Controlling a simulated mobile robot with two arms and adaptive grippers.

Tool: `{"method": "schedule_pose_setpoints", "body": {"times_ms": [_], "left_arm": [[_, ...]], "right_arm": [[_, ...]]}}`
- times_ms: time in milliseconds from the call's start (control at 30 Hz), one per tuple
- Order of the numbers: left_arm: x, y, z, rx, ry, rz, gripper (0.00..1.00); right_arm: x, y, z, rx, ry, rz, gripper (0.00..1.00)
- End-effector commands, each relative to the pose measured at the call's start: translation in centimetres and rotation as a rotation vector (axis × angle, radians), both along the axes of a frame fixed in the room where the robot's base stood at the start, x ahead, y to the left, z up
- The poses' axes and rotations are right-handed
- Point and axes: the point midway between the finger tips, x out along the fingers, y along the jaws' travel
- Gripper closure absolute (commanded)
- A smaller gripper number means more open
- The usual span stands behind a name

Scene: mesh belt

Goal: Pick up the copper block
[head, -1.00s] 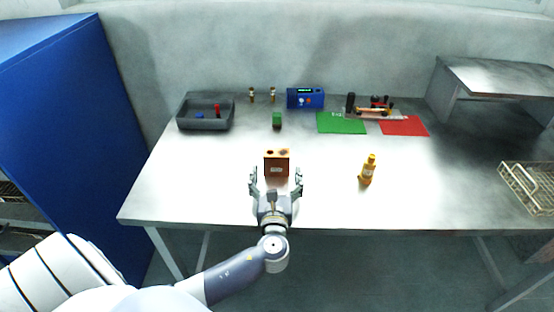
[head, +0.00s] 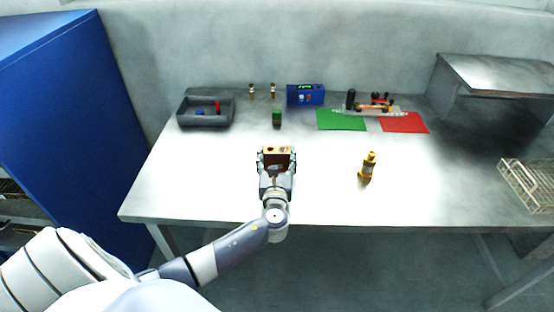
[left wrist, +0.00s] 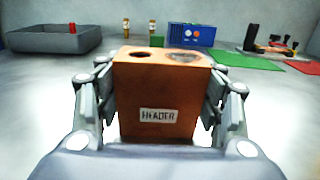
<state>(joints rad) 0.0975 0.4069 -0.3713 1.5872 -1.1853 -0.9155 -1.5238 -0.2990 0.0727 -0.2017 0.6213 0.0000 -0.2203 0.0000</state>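The copper block (head: 279,157) is an orange-brown block with two dark round holes in its top and a "HEADER" label on its near face. It is near the middle of the steel table. My left gripper (head: 277,160) is shut on it, one finger against each side. In the left wrist view the block (left wrist: 163,98) stands upright between the fingers, facing the camera. Its lower part is hidden by my gripper, so I cannot tell whether it is clear of the table. My right gripper is not in view.
A yellow bottle-shaped part (head: 368,168) stands to the right on the table (head: 330,200). Behind are a grey tray (head: 206,124), a green block (head: 277,118), a blue device (head: 305,95), and green (head: 341,121) and red (head: 404,123) mats. A wire basket (head: 533,186) is far right.

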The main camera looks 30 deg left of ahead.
Motion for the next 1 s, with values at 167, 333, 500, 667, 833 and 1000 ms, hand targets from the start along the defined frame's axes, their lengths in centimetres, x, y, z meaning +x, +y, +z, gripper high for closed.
{"method": "schedule_pose_setpoints", "body": {"times_ms": [167, 333, 500, 667, 833, 1000], "left_arm": [[0.0, 0.0, 0.1, 0.000, -0.002, 0.000, 0.70], [0.0, 0.0, 0.1, 0.000, -0.002, 0.000, 0.70], [0.0, 0.0, 0.7, -0.001, -0.003, 0.000, 0.70], [0.0, 0.0, 2.4, -0.001, -0.006, 0.000, 0.70], [-1.8, 0.0, 3.5, 0.000, 0.001, 0.000, 0.70], [-6.0, 0.1, 4.0, 0.002, 0.001, -0.001, 0.70]], "right_arm": [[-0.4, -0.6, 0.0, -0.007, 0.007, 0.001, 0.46], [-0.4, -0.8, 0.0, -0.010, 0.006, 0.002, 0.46], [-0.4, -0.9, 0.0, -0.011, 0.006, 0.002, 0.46], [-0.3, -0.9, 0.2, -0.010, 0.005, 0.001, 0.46], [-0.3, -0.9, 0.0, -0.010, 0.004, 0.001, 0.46], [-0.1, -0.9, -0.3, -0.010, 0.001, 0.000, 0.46]]}}
